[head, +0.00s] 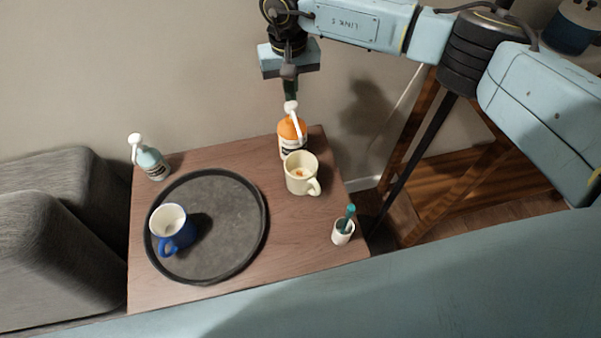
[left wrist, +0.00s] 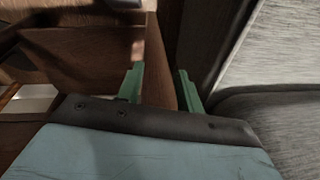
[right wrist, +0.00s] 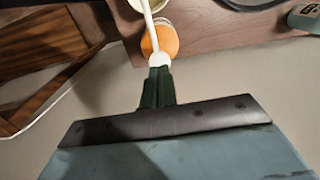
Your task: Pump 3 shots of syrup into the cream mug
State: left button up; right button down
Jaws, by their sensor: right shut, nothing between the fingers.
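The cream mug (head: 301,175) stands upright on the wooden side table, with a small orange-brown spot inside it. The orange syrup bottle (head: 291,136) with a white pump stands just behind the mug; its spout points toward the mug. My right gripper (head: 290,94) is shut and empty, pointing down at the top of the pump head. In the right wrist view its fingertips (right wrist: 158,72) meet at the white pump head (right wrist: 159,59); I cannot tell if they touch. My left gripper (left wrist: 160,82) is open and empty, away from the tabletop items.
A round dark tray (head: 225,265) holds a blue mug (head: 172,230). A pale teal pump bottle (head: 152,163) stands at the table's back left. A small white cup (head: 342,232) with a teal item is at the right edge. A grey sofa (head: 50,230) is left.

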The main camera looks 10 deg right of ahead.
jog(key=shift+r, duration=0.1)
dwell(0.4)
jog(key=shift+w+a+r+p, duration=0.15)
jog(key=shift+r+p, duration=0.25)
jog(key=shift+r, duration=0.25)
jog(key=shift+w+r+p, duration=0.15)
jog(key=shift+r+p, duration=0.25)
jog(key=shift+r, duration=0.25)
jog(key=shift+w+a+r+p, duration=0.1)
jog(key=shift+w+r+p, duration=0.15)
jog(key=shift+r+p, duration=0.35)
jog(key=shift+w+a+r+p, duration=0.1)
jog(key=shift+w+r+p, duration=0.15)
jog(key=shift+r, duration=0.6)
jog(key=shift+s, duration=0.15)
